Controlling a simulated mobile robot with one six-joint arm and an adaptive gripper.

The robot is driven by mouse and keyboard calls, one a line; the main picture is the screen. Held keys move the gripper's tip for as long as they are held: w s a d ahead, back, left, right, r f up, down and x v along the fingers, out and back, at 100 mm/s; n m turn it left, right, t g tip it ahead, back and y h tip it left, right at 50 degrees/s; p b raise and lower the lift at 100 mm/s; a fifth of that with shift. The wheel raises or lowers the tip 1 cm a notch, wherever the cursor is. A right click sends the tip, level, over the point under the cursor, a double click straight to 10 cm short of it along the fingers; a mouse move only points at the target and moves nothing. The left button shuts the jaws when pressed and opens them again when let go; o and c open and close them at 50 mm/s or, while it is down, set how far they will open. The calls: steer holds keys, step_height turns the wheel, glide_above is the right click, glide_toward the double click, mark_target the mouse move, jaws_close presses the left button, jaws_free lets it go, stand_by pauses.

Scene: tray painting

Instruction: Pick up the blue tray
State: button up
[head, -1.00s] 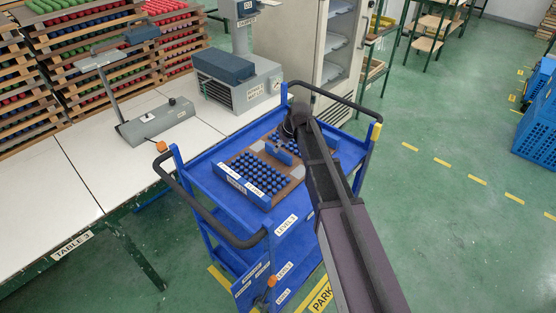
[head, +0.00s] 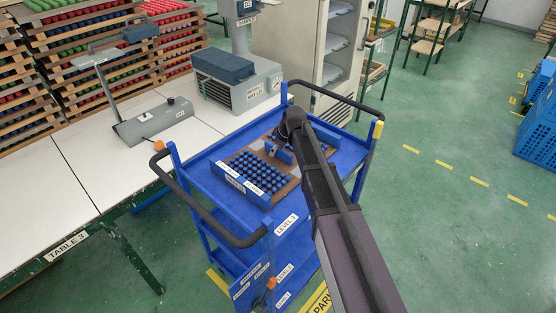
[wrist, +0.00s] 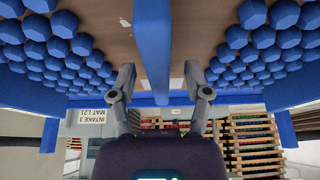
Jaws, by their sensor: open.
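The blue tray (head: 289,186) lies on the top level of the blue cart. It has a brown base, blue labelled side walls, a raised blue centre bar (head: 279,155) and rows of small blue pieces. My gripper (head: 277,146) is over the tray's middle, at the centre bar; my wrist partly hides it in the head view. In the wrist view, the centre bar (wrist: 155,45) runs between my two open fingers (wrist: 160,76), one on each side. A gap shows on both sides, and I cannot tell any contact.
The blue cart (head: 212,176) has black handles at both ends. A white table (head: 90,172) with a grey device (head: 155,122) and a machine (head: 238,85) stands to the left. Racks of coloured pieces stand behind.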

steer(key=shift+w+a+f+b, duration=0.15)
steer(key=shift+a+f+b, duration=0.15)
steer(key=shift+f, duration=0.35)
steer(key=shift+d, duration=0.1)
jaws_close()
